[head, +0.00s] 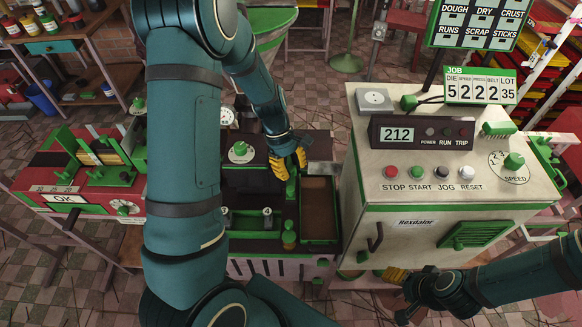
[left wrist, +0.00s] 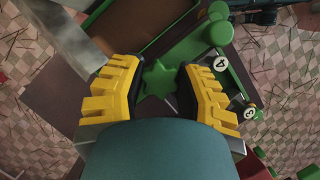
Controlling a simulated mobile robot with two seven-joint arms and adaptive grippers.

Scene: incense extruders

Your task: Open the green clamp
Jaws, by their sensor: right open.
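A green star-shaped knob (left wrist: 160,78) with a green bar (left wrist: 205,40) beside it shows in the left wrist view; I take these as the green clamp. My left gripper (left wrist: 155,85) has its yellow fingers parted, one on either side of the knob, with narrow gaps visible. In the head view my left gripper (head: 288,163) is over the dark green-edged machine, and its fingers hide the knob there. My right gripper (head: 394,276) is low in front of the white control cabinet, mostly hidden by its own wrist; only yellow finger parts show.
The control cabinet (head: 410,235) with buttons and a 212 display stands right of the machine. A brown tray (head: 319,207) with a green rim lies right of my left gripper. A red-and-green bench machine (head: 60,170) is at the left. Thin sticks litter the tiled floor.

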